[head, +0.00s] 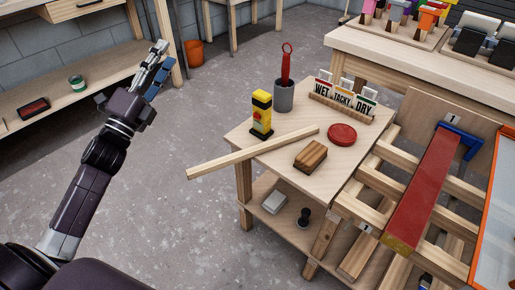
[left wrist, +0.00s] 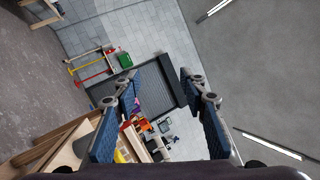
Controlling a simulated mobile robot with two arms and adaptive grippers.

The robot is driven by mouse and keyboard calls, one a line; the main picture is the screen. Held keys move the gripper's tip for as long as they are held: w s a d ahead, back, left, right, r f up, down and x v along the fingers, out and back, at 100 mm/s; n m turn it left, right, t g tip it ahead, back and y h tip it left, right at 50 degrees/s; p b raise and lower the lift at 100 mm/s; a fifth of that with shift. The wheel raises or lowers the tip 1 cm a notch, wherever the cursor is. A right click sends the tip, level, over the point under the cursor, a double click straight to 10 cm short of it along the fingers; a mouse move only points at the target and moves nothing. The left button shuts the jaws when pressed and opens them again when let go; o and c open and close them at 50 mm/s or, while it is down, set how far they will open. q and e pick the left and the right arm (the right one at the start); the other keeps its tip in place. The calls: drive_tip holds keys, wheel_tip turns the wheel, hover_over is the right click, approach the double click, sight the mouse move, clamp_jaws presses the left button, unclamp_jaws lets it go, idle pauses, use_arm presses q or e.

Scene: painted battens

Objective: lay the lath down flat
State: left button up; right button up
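The lath, a long pale bare-wood strip (head: 240,156), lies slantwise on top of the small wooden table (head: 285,165). Its left end juts out past the table's left edge into free air; its right end is on the tabletop. I cannot tell which of its faces is down. My left gripper (head: 157,68) is raised over the floor, up and left of the lath and well apart from it. It is open and empty, with its two blue-padded fingers apart in the left wrist view (left wrist: 160,76). My right gripper is not in view.
On the tabletop stand a yellow-black device (head: 261,115), a grey cup with a red tool (head: 284,96), a wooden block (head: 317,155), a red disc (head: 342,134) and a sign holder (head: 342,108). A red batten (head: 422,192) lies on the rack. Floor left of the table is clear.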

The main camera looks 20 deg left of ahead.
use_arm(q)
drive_tip(key=s+d+f+m+g+h, duration=0.1)
drive_tip(key=d+f+m+g+h, duration=0.15)
drive_tip(key=d+m+h, duration=0.4)
drive_tip(key=d+f+m+g+h, duration=0.2)
drive_tip(key=d+m+g+h, duration=0.15)
drive_tip(key=d+m, duration=0.45)
wheel_tip(320, 180, down, 7)
drive_tip(key=d+m+g, duration=0.3)
drive_tip(key=m, duration=0.2)
drive_tip(key=m+g+y, duration=0.2)
drive_tip(key=m+g, duration=0.1)
drive_tip(key=g, duration=0.1)
approach(257, 147)
drive_tip(key=shift+w+d+r+p, duration=0.15)
drive_tip(key=shift+w+d+p, duration=0.25)
drive_tip(key=shift+d, duration=0.35)
drive_tip(key=shift+f, duration=0.3)
drive_tip(key=b+x, duration=0.1)
drive_tip(key=x, duration=0.6)
drive_tip(key=shift+w+f, duration=0.25)
drive_tip(key=shift+w, duration=0.05)
drive_tip(key=shift+y, duration=0.3)
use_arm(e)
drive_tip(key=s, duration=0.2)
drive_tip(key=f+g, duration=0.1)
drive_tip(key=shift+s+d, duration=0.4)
use_arm(q)
clamp_jaws()
